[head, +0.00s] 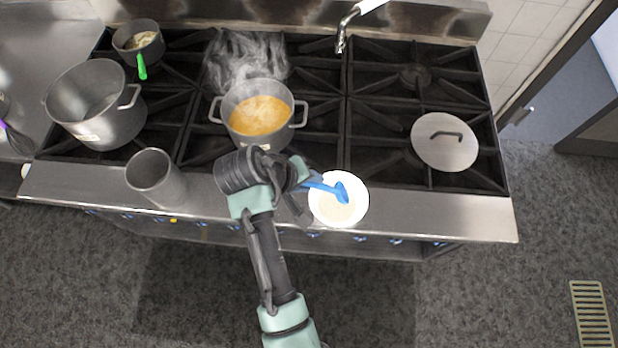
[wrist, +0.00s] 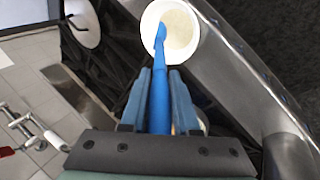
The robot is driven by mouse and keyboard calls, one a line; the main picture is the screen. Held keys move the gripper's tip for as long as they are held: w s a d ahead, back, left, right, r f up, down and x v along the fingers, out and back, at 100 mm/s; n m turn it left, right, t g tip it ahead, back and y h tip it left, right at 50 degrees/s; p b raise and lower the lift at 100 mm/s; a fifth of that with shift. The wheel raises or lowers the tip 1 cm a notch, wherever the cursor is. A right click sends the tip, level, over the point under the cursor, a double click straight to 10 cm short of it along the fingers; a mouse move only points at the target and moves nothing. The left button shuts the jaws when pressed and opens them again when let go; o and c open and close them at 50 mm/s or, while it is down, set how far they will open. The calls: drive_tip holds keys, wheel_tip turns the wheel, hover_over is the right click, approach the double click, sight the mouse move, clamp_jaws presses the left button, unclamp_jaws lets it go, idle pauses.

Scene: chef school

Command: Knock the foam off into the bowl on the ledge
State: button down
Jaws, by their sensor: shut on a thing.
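A white bowl (head: 325,212) stands on the steel ledge (head: 440,219) at the front of the stove, with pale contents in it. My gripper (head: 304,182) is shut on the handle of a blue utensil (head: 326,187), just left of the bowl. The utensil's head lies over the bowl; whether it touches the bowl or its contents I cannot tell. The wrist view also shows the blue utensil (wrist: 160,90) between the fingers, its far end over the bowl (wrist: 191,50). Whether foam is on the utensil is not clear.
A steaming pot of orange-brown soup (head: 259,116) stands behind my gripper. A steel cylinder (head: 157,178) stands on the ledge to the left. A large pot (head: 95,105) and a small pot with a green handle (head: 138,42) stand at the left. A lid (head: 444,152) lies at the right.

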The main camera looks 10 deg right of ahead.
drive_tip(key=shift+r, duration=0.1)
wheel_tip(320, 180, up, 2)
drive_tip(key=shift+r+p, duration=0.25)
drive_tip(key=shift+p, duration=0.6)
drive_tip(key=shift+r, duration=2.05)
